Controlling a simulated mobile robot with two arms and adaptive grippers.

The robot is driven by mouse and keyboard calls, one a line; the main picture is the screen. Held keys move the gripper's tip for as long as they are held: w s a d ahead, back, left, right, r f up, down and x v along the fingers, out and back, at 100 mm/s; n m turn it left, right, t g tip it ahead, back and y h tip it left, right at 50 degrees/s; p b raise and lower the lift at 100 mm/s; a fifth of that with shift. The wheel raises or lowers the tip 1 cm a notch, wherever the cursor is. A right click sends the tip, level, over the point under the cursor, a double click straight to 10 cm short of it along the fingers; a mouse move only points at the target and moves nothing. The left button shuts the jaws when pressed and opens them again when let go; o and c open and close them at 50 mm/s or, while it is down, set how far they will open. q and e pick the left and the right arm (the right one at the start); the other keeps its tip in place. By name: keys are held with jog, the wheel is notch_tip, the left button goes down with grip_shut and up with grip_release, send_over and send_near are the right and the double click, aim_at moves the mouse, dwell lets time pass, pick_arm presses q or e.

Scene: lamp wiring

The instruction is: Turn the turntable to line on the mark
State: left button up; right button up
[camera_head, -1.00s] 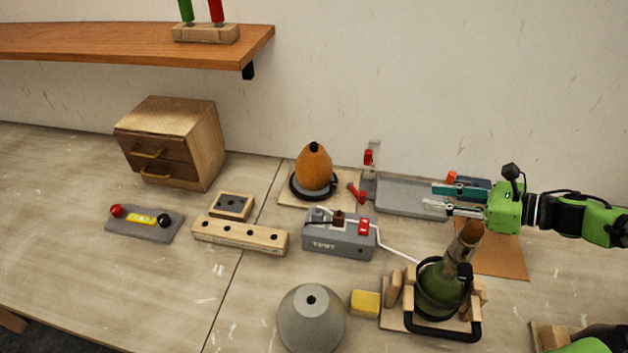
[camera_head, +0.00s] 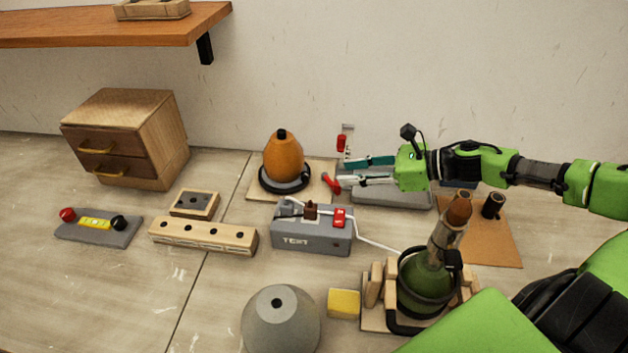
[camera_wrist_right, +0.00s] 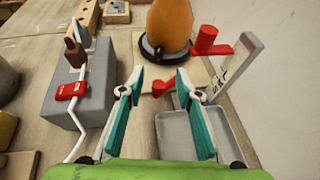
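The turntable (camera_head: 284,186) is a dark round base on a light wooden board (camera_head: 262,195), and an orange pear-shaped lamp body (camera_head: 283,157) stands upright on it. In the right wrist view the turntable (camera_wrist_right: 150,52) is ahead of the fingers. A red handle (camera_head: 330,183) sits at the board's right side; it also shows between the fingertips in the wrist view (camera_wrist_right: 160,88). My right gripper (camera_head: 343,172) is open and empty, just right of the handle, with no clear contact. I cannot make out the alignment mark. My left gripper is out of view.
A post with a red clamp (camera_head: 342,143) and a grey tray (camera_head: 392,196) lie close to my right gripper. A grey test box (camera_head: 312,239) with a white cable stands in front.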

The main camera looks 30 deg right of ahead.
aim_at(308, 174)
jog(key=shift+w+a+f+b, duration=0.15)
jog(key=shift+w+a+b, duration=0.2)
jog(key=shift+w+a, duration=0.3)
jog(key=shift+w+a+p, duration=0.25)
jog(key=shift+p, duration=0.05)
jog(key=p+x, duration=0.2)
jog(key=x, duration=0.4)
jog(key=shift+w+a+f, duration=0.2)
jog(key=shift+w, duration=0.05)
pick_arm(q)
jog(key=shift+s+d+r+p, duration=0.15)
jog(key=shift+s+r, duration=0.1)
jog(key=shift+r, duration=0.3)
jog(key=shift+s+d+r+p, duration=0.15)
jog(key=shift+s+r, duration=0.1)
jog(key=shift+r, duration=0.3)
pick_arm(e)
jog(key=shift+w+a+f, duration=0.25)
jog(key=shift+f, duration=0.05)
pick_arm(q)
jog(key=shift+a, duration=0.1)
pick_arm(e)
grip_shut()
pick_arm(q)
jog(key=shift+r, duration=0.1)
